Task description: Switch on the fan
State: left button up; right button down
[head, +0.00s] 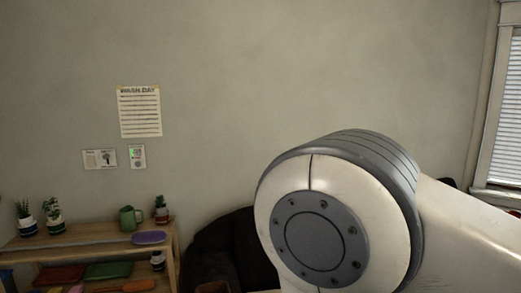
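No fan can be made out in the head view. A white arm link of mine with a grey round joint cap fills the lower right and hides what is behind it. Neither of my grippers is in the picture.
A wooden shelf (90,240) at the lower left holds potted plants (54,215), a green watering can (130,218) and a purple item (148,238). A dark armchair (235,250) stands beside it. A paper list (139,111) hangs above. A window (505,110) is at right.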

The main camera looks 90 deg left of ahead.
aim_at(91, 160)
jog(key=u, duration=4.4)
jog(key=k, duration=0.65)
jog(key=u, duration=0.95)
jog(key=i, duration=2.2)
jog(key=z, duration=0.25)
jog(key=i, duration=1.05)
jog(key=z, duration=1.45)
jog(key=i, duration=0.95)
jog(key=z, duration=0.8)
